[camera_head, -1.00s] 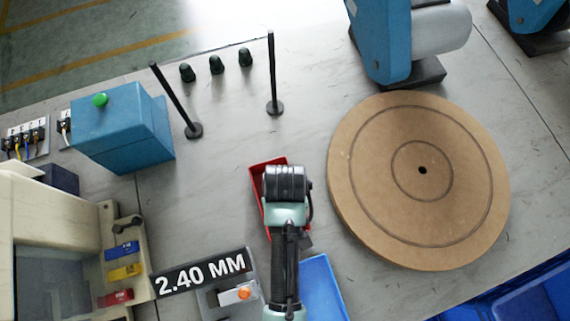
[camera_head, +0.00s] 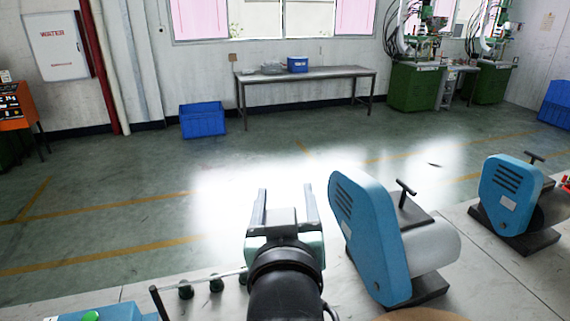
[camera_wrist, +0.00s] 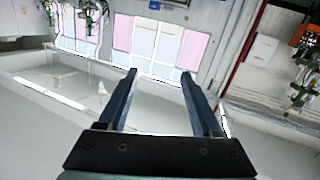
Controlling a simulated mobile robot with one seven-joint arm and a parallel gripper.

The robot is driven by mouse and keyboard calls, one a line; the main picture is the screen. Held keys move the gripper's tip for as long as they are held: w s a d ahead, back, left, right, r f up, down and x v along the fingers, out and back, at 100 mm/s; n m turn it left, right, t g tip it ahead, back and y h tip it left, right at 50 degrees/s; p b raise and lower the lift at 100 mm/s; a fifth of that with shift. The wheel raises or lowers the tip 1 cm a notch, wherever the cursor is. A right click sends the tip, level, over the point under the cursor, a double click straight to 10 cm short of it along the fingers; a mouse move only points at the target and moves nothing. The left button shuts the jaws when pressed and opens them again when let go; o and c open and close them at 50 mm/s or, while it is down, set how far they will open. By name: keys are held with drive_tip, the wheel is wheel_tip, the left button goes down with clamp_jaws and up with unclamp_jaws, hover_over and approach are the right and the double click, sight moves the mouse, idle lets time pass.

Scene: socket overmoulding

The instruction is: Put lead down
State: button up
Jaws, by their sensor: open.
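My gripper (camera_head: 284,190) is open in the head view, its two long fingers apart and raised above the far edge of the worktop (camera_head: 480,262). The wrist view shows the same two open fingers (camera_wrist: 158,76) with nothing between them; beyond them are the windows and wall of the room. I cannot make out a lead in either view. My arm hides the middle of the worktop, and its nearer part is out of view.
A blue machine (camera_head: 362,230) with a pale roller stands close to the right of my gripper. A second blue machine (camera_head: 510,195) is further right. At the lower left are a thin black post (camera_head: 159,303), dark pegs (camera_head: 216,285) and a blue box (camera_head: 70,315) with a green button.

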drive_tip(key=s+r+t, duration=0.5)
drive_tip(key=s+r, duration=0.1)
drive_tip(key=r, duration=0.8)
drive_tip(key=s+r+m+t, duration=0.1)
drive_tip(key=s+r+t, duration=0.4)
drive_tip(key=r, duration=0.8)
drive_tip(key=shift+s+r, duration=0.35)
drive_tip(key=shift+s, duration=0.85)
